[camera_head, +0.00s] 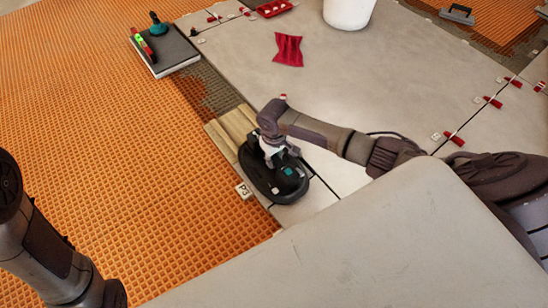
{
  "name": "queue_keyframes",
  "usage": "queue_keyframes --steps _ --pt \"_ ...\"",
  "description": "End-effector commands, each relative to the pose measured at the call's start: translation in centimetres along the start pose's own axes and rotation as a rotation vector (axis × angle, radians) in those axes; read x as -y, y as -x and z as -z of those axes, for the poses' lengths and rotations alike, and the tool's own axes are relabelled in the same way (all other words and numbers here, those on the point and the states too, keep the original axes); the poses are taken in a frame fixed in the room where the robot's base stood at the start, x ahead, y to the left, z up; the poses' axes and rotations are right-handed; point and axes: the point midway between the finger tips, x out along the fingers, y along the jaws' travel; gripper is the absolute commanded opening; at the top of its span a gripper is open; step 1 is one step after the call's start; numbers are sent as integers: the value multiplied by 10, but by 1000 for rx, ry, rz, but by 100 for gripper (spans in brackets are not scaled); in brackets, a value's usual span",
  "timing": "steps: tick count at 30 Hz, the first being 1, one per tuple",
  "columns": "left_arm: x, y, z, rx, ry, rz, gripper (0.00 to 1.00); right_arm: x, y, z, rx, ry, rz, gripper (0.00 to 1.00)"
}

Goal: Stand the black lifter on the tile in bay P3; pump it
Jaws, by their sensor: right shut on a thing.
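The black lifter (262,184) is a dark oval body with a small teal patch, in the middle of the head view. My right gripper (271,147) is over its upper part and is shut on it; the fingers are largely hidden. The lifter is over the area beside the white P3 label (243,190). A grey tile (315,196) shows to its right. Whether the lifter touches the surface below cannot be told. My left arm enters at the lower left, its gripper not in view.
Tan strips (226,136) lie behind the lifter. Orange waffle matting (120,165) covers the left. A grey slab (176,56) carries a level (143,44) and a teal-based tool (158,26). A red cloth (288,50) and white bucket (348,10) are farther back. Red wedges (454,139) line the right joints.

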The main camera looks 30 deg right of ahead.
Motion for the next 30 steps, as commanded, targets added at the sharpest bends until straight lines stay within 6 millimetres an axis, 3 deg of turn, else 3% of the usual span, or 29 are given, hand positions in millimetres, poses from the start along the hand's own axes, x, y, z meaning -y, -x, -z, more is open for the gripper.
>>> queue_keyframes --steps 23,24,28,30 --pt "0 0 0 0 0 -1 46 0 -4 2 -4 0 1 0" --pt "0 0 0 0 0 -1 46 0 -4 1 -4 0 1 28" --pt "0 0 0 0 0 0 46 0 -4 1 -3 0 1 50" --pt "0 0 0 0 0 0 46 0 -5 1 -2 0 0 53"
